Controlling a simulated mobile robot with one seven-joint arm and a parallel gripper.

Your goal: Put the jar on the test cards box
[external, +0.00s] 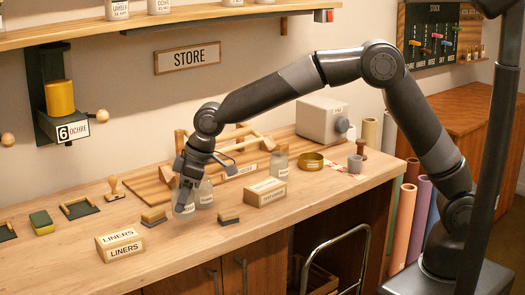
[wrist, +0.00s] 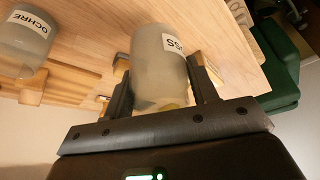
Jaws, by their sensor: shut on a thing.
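A clouded glass jar (wrist: 158,65) with a white label ending in "SS" is between the two fingers of my gripper (wrist: 160,80) in the wrist view. My gripper is shut on this jar. A pale box with white labels (external: 265,193), apparently the test cards box, lies on the bench to the right of my gripper. Its print is too small to read surely. Its top looks bare.
Another jar, labelled OCHRE (wrist: 22,45), stands beside the held one. A further jar (external: 279,164) is behind the labelled box. A small dark-based block (external: 229,216) lies between my gripper and that box. A LINERS box (external: 119,244) is at the front left. A wooden rack is behind.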

